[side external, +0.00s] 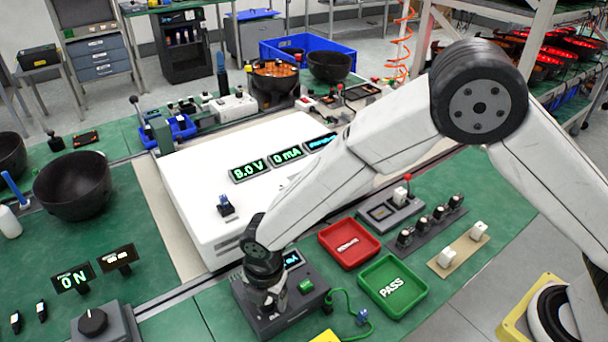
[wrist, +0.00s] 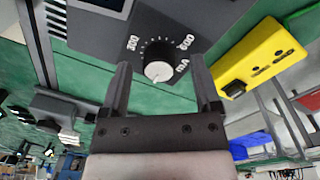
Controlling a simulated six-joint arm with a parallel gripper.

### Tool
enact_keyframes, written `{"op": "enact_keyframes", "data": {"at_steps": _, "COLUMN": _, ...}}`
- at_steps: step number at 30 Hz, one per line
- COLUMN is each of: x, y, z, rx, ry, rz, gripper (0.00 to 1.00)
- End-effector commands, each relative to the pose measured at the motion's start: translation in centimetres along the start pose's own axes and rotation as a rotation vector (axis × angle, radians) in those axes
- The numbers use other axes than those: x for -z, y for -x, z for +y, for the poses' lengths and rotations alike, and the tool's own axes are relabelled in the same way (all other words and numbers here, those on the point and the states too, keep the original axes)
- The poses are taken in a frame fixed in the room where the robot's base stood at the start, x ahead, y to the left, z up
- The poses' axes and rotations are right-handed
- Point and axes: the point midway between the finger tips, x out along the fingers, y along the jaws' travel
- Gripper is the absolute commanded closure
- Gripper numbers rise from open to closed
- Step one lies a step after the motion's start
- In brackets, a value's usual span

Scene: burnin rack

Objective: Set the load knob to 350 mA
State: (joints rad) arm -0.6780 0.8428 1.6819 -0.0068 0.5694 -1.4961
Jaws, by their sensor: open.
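The load knob (wrist: 158,70) is a dark round knob with a pale face. It stands on a dark panel with white scale marks, some numbers and "mA" around it. My gripper (wrist: 159,66) is open, with one finger on each side of the knob in the wrist view; I cannot tell whether either finger touches it. In the side view my gripper (side external: 267,304) points down over the dark load box (side external: 243,296) and hides the knob. The box's small display (side external: 292,260) is partly hidden, with "mA" readable. The larger display (side external: 287,156) on the white unit reads 0 mA.
A green button (side external: 306,286) sits on the load box, close to my gripper. The white unit (side external: 200,180) stands behind, also showing 9.0 V (side external: 249,171). A red tray (side external: 348,243) and green PASS tray (side external: 393,286) lie to the right. A yellow block (wrist: 262,66) is nearby.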

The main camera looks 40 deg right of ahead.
Motion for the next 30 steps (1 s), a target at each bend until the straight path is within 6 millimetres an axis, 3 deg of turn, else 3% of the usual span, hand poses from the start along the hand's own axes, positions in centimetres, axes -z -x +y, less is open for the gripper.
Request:
{"op": "enact_keyframes", "data": {"at_steps": 11, "x": 0.00, "y": -0.39, "z": 0.02, "rx": -0.001, "ry": 0.000, "rz": 0.000, "gripper": 0.19}}
{"op": "enact_keyframes", "data": {"at_steps": 18, "x": 0.00, "y": -0.38, "z": 0.01, "rx": -0.001, "ry": 0.000, "rz": 0.000, "gripper": 0.96}}
{"op": "enact_keyframes", "data": {"at_steps": 19, "x": 0.00, "y": -0.38, "z": 0.01, "rx": -0.001, "ry": 0.000, "rz": 0.000, "gripper": 1.00}}
{"op": "enact_keyframes", "data": {"at_steps": 30, "x": 0.01, "y": -0.36, "z": 0.02, "rx": -0.001, "ry": -0.034, "rz": -0.001, "gripper": 1.00}}
